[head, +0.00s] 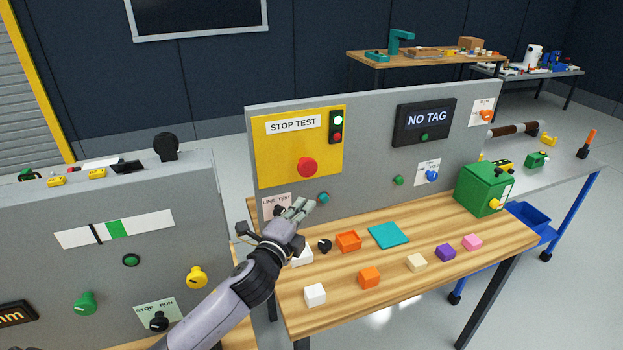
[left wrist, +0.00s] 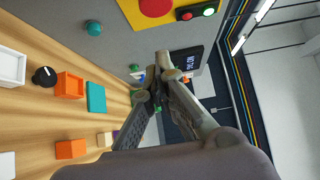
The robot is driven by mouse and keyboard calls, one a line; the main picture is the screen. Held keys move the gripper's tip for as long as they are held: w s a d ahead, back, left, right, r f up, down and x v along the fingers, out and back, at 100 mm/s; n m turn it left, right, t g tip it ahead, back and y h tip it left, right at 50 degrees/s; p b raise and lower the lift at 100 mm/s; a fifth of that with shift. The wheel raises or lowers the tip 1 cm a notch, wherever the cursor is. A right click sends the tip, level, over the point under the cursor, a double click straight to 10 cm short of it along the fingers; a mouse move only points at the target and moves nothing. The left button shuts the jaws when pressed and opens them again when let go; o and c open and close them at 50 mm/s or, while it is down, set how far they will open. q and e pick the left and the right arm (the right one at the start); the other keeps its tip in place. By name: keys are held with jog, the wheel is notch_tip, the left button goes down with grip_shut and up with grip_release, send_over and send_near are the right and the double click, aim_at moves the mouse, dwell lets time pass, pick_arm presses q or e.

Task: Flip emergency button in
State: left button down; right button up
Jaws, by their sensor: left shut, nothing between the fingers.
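The red emergency button (head: 307,167) sits on the yellow STOP TEST plate (head: 270,150) of the upright grey panel. It also shows at the top edge of the left wrist view (left wrist: 156,7), partly cut off. My left gripper (head: 300,207) is shut and empty, in front of the panel and below the red button in the head view. Its closed fingers show in the left wrist view (left wrist: 163,62), apart from the button. A small light unit (head: 337,126) beside the button shows a bright green lamp above a red one. My right gripper is not in view.
The wooden table (head: 450,250) carries a white tray, an orange tray (head: 348,241), a teal pad (head: 388,235) and several small blocks. A green box (head: 484,188) stands at its right end. A second grey panel (head: 130,240) with knobs stands at left, near my arm.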

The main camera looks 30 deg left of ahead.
pick_arm(q)
jog(key=p, duration=0.2)
send_near(314, 170)
jog(key=w+d, duration=0.4)
jog(key=w+a, duration=0.1)
jog(key=w+a+p, duration=0.1)
jog(key=a, duration=0.1)
jog(key=shift+a, duration=0.2)
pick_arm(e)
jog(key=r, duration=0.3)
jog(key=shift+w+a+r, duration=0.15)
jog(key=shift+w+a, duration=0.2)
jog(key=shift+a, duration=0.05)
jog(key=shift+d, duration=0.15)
pick_arm(q)
jog(key=shift+w+a, duration=0.5)
jog(key=shift+a, duration=0.15)
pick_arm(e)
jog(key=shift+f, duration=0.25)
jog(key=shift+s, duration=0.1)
